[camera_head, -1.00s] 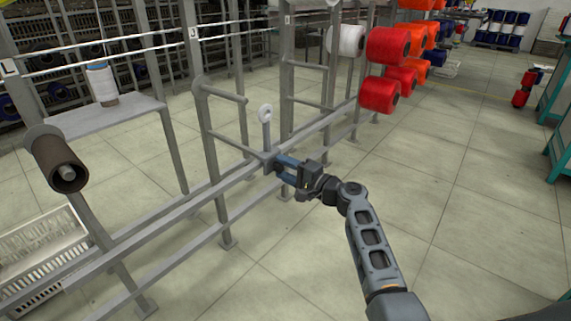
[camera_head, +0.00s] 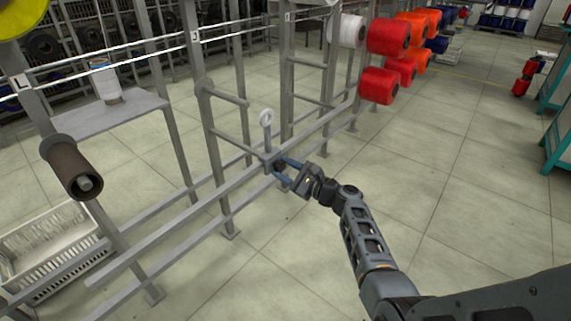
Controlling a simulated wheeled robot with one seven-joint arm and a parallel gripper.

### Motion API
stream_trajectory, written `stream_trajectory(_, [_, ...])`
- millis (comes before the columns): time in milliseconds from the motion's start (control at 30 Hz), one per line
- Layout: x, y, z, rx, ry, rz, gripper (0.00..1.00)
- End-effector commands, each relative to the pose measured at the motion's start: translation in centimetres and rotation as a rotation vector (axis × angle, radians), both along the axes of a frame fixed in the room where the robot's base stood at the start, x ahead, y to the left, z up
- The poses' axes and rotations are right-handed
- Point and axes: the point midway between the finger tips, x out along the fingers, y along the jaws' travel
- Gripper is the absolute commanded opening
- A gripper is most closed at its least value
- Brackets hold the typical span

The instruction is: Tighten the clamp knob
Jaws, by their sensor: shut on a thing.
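The clamp knob (camera_head: 280,167) is a small dark shape at the rack joint, below the upright post with a white ring eyelet (camera_head: 266,117). My gripper (camera_head: 279,168) reaches it from the right. Its two blue fingers lie on either side of the knob, one above and one below, and are closed on it. The fingers and the small scale hide most of the knob, so its turn angle cannot be told.
Grey rails of the rack (camera_head: 190,209) run diagonally past the gripper. A brown tube (camera_head: 63,157) on a peg, a shelf with a white cone (camera_head: 106,86) and a white crate (camera_head: 40,245) are at left. Red spools (camera_head: 379,87) hang behind.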

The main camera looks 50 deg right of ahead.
Motion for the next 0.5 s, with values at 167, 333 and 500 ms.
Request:
stream_trajectory(167, [0.02, 0.14, 0.17, 0.141, 0.002, 0.002, 0.13])
stream_trajectory(333, [-0.01, 0.13, 0.04, 0.245, 0.003, 0.001, 0.13])
stream_trajectory(500, [-0.01, 0.14, -0.06, 0.314, 0.003, 0.001, 0.13])
